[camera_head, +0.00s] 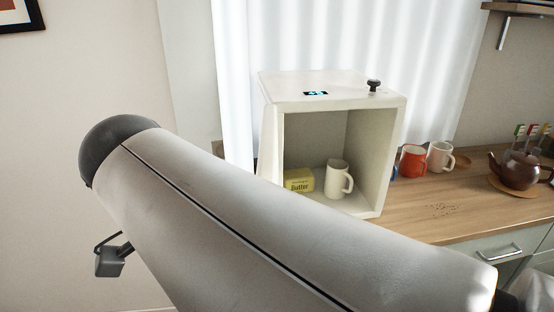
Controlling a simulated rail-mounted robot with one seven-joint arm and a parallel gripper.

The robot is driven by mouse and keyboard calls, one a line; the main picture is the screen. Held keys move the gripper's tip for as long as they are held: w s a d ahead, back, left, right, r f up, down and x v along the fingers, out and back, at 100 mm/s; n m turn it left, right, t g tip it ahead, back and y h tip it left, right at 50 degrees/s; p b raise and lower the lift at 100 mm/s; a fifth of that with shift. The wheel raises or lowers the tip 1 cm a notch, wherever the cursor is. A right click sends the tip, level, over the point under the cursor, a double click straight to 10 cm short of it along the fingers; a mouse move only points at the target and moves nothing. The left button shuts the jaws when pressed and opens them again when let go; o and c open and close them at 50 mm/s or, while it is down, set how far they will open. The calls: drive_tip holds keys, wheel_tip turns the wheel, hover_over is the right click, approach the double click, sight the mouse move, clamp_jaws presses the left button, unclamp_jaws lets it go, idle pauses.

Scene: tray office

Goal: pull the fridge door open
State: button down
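The fridge (390,160) is a small white box on the wooden counter. Its front is uncovered and its inside shows. A yellow butter pack (300,181) and a white mug (338,178) stand inside. A narrow pale panel (266,150) shows along the fridge's left edge; I cannot tell whether it is the swung-open door or the side wall. No door handle shows. My large white arm link crosses the foreground and hides the fridge's lower left front. My gripper is not in view.
A dark knob (374,84) and a small blue display (316,93) are on the fridge top. A red mug (412,161), a white mug (440,157) and a brown teapot (516,170) stand to the right on the counter (415,212). A drawer handle (499,252) is below.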

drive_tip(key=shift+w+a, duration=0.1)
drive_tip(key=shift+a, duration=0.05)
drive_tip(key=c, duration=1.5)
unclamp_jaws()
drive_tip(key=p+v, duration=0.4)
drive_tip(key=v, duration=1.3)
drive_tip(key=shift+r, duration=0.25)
